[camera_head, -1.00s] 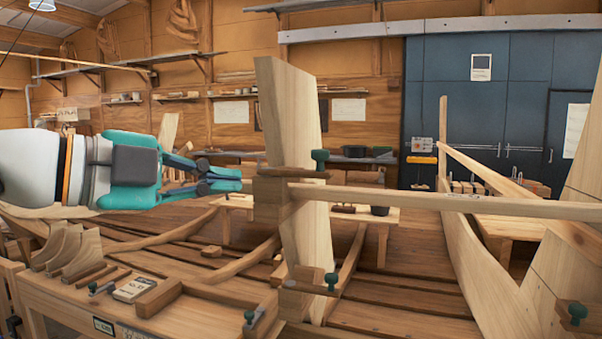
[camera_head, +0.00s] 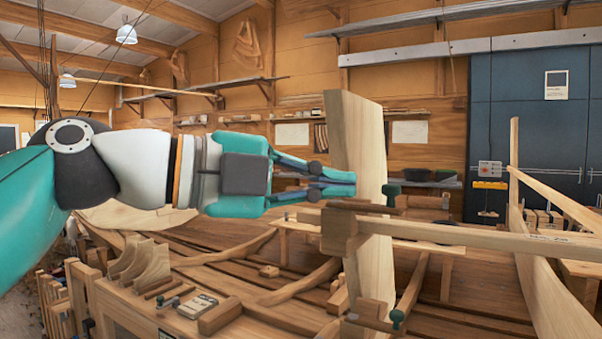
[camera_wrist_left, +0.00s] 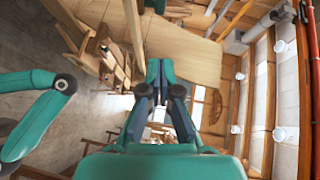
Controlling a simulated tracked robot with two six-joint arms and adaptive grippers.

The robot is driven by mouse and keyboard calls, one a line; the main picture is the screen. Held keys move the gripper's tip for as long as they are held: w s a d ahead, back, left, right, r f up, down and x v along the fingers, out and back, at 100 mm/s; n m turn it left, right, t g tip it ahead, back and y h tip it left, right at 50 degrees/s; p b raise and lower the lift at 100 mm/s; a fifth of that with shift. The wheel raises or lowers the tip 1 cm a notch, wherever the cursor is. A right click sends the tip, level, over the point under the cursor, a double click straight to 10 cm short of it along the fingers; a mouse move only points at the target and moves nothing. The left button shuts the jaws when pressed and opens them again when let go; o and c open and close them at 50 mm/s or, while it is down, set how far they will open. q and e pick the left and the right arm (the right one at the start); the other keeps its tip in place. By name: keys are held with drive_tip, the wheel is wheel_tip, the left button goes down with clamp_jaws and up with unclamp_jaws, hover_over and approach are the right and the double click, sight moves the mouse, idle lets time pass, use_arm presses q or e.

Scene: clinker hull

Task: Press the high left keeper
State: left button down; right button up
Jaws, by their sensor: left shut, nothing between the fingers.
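The upper left keeper, a dark wooden bar (camera_head: 350,206) with a green knob (camera_head: 391,192) at its right end, lies at the upright plank (camera_head: 358,135), above the long rail. A lower green knob (camera_head: 397,318) shows near the bottom of the same plank. My left gripper (camera_head: 352,184) is shut and empty, pointing right. Its tips overlap the plank in the head view, just above the bar and left of the upper knob; I cannot tell whether they touch. In the left wrist view the shut fingers (camera_wrist_left: 160,78) point at a broad pale wooden surface. My right gripper is not in view.
A long wooden rail (camera_head: 480,236) runs right from the plank. A bench with curved blocks (camera_head: 148,258) and a small wooden block (camera_head: 220,316) is at the lower left. Hull planks and ribs (camera_head: 265,285) fill the middle. A blue cabinet (camera_head: 540,120) stands behind.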

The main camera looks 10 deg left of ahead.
use_arm(q)
drive_tip(key=w+d+f+p, duration=0.1)
drive_tip(key=w+d+p, duration=0.1)
drive_tip(key=w+d, duration=0.2)
drive_tip(key=w, duration=0.3)
drive_tip(key=shift+d+f+p, duration=0.15)
drive_tip(key=shift+d+p, duration=0.25)
